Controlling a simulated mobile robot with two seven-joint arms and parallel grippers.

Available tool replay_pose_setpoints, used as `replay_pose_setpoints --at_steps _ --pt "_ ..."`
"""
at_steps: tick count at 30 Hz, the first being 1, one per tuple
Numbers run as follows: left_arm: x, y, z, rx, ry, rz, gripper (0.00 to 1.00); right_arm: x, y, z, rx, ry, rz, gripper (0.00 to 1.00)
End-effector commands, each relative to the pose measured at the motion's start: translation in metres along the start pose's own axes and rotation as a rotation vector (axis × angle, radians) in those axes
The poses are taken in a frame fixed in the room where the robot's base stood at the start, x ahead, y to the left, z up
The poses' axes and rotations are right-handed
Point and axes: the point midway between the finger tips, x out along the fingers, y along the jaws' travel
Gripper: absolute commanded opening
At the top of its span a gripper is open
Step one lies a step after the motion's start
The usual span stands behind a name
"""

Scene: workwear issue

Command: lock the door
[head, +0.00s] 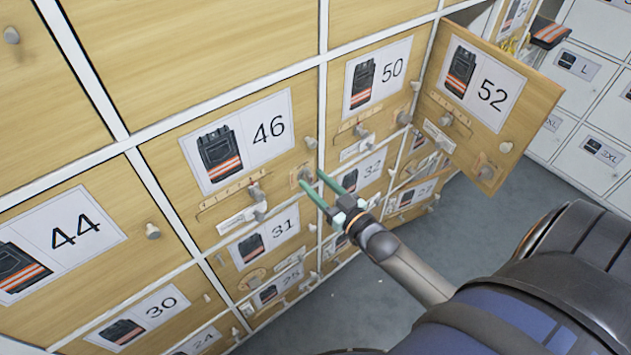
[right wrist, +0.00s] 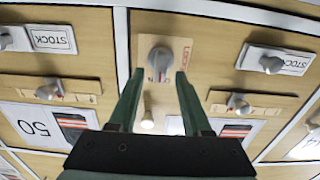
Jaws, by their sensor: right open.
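A pale round pull (right wrist: 147,121) shows between the fingers. My left gripper is not in view.
Door 52 (head: 535,85) stands swung open at the right. Door 50 (head: 338,75) is beside door 46, and door 44 (head: 135,195) is at the left. Smaller doors such as 31 (head: 236,262) are below. Grey floor (head: 470,220) is free at the right; white lockers (head: 590,125) stand beyond.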

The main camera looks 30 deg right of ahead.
Motion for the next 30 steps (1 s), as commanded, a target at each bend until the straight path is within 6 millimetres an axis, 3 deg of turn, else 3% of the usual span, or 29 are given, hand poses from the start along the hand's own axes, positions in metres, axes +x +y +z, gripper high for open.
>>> replay_pose_setpoints --at_steps 11,24,30 --pt "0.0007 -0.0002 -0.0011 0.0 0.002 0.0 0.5 0.0054 -0.0001 0.0002 0.0 -0.001 0.0 0.49" --pt "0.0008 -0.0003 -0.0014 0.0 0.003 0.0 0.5 0.0052 -0.0002 0.0 0.001 0.0 0.0 0.0" --pt "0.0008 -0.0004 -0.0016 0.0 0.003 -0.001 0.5 0.0051 -0.0002 0.0 0.0 0.0 0.0 0.0"
